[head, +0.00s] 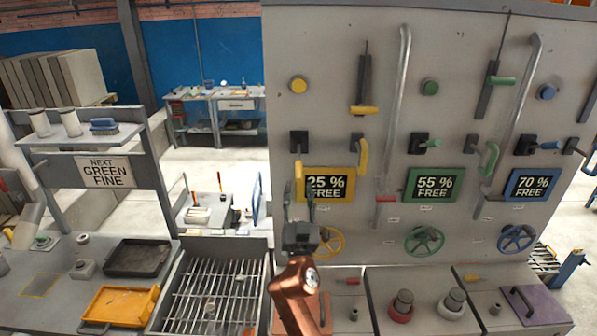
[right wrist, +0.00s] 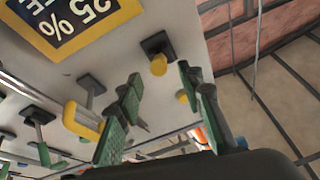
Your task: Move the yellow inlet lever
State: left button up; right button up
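A yellow-handled lever (head: 299,170) hangs from a black mount on the panel, left of the yellow "25 % FREE" sign (head: 327,185). In the right wrist view its yellow end (right wrist: 158,65) points toward the camera. A second yellow handle (head: 362,157), bent in shape, sits above the sign's right end and also shows in the right wrist view (right wrist: 84,122). No readable label tells which is the inlet lever. My right gripper (head: 300,192) is open and empty just below the left lever, its green-padded fingers (right wrist: 166,90) apart. Contact cannot be told. My left gripper is out of view.
A yellow slider handle (head: 363,110), a yellow round knob (head: 299,85) and a yellow handwheel (head: 328,243) share this panel section. Green and blue controls stand to the right. A metal grate tray (head: 215,285) lies at lower left.

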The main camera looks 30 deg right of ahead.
aim_at(298, 171)
jog(key=p+x, duration=0.2)
jog(key=x, duration=0.4)
jog(key=shift+w+r, duration=0.15)
jog(key=shift+w+d+r+p, duration=0.1)
jog(key=shift+w+d+p, duration=0.25)
jog(key=shift+w, duration=0.1)
jog(key=shift+c, duration=0.6)
grip_shut()
